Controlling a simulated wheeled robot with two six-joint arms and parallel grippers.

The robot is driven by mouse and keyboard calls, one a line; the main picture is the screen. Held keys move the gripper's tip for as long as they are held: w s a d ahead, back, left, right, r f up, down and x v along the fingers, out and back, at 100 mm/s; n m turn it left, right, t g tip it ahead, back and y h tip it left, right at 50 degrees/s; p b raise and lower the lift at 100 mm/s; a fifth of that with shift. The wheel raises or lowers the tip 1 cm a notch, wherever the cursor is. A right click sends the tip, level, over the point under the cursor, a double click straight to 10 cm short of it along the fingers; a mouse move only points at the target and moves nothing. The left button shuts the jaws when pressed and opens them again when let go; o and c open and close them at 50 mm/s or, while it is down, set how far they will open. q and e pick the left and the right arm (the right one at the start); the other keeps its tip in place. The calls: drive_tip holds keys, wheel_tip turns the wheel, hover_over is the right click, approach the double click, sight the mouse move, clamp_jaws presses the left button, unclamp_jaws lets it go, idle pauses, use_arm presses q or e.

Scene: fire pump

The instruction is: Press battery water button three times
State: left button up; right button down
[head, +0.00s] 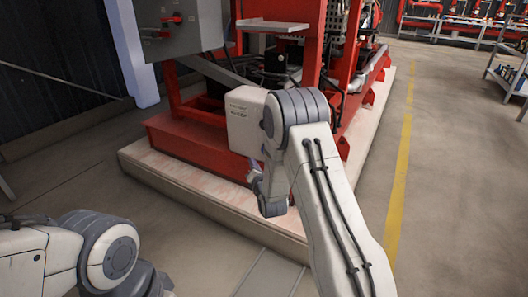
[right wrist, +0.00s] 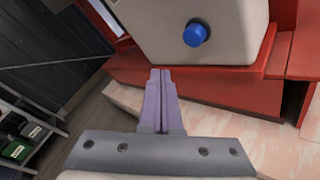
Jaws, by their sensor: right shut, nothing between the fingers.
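A blue round button (right wrist: 196,34) sticks out from the face of a pale box (right wrist: 160,30) in the right wrist view. The pale box also shows in the head view (head: 244,108), with dark lettering too small to read; my right arm hides part of it and the button. My right gripper (right wrist: 160,73) is shut and empty. Its fingertips appear below and left of the button, near the box's lower edge; I cannot tell the exact gap. In the head view, the right gripper (head: 256,184) is partly hidden by its own arm. My left gripper is out of view.
The red pump frame (head: 190,140) stands on a pale plinth (head: 170,182) around the box. A grey cabinet (head: 180,30) is above left. A shelf with green and dark items (right wrist: 20,135) stands at left in the wrist view. Floor by the yellow line (head: 401,165) is clear.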

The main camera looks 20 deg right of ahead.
idle(0.4)
drive_tip(key=s+a+r+m+g+y+p, duration=0.2)
drive_tip(key=s+a+r+m+g+p, duration=0.3)
drive_tip(key=a, duration=0.4)
drive_tip(key=s+a+r+m+g+y+p, duration=0.2)
drive_tip(key=s+a+r+m+p, duration=0.15)
drive_tip(key=s+a+r, duration=0.5)
drive_tip(key=s+r+m+g+p, duration=0.2)
drive_tip(key=s+m+g, duration=0.1)
drive_tip(key=s, duration=0.7)
drive_tip(key=s+a+r+m+g+p, duration=0.1)
drive_tip(key=s+r+m+g+p, duration=0.1)
drive_tip(key=s, duration=0.8)
drive_tip(key=s+a+r+m+g+h+p, duration=0.1)
drive_tip(key=s+r+m+g, duration=0.3)
drive_tip(key=s, duration=0.6)
drive_tip(key=shift+s+m+p, duration=0.2)
drive_tip(key=shift+m+p, duration=0.7)
drive_tip(key=shift+m, duration=0.35)
drive_tip(key=shift+a, duration=0.2)
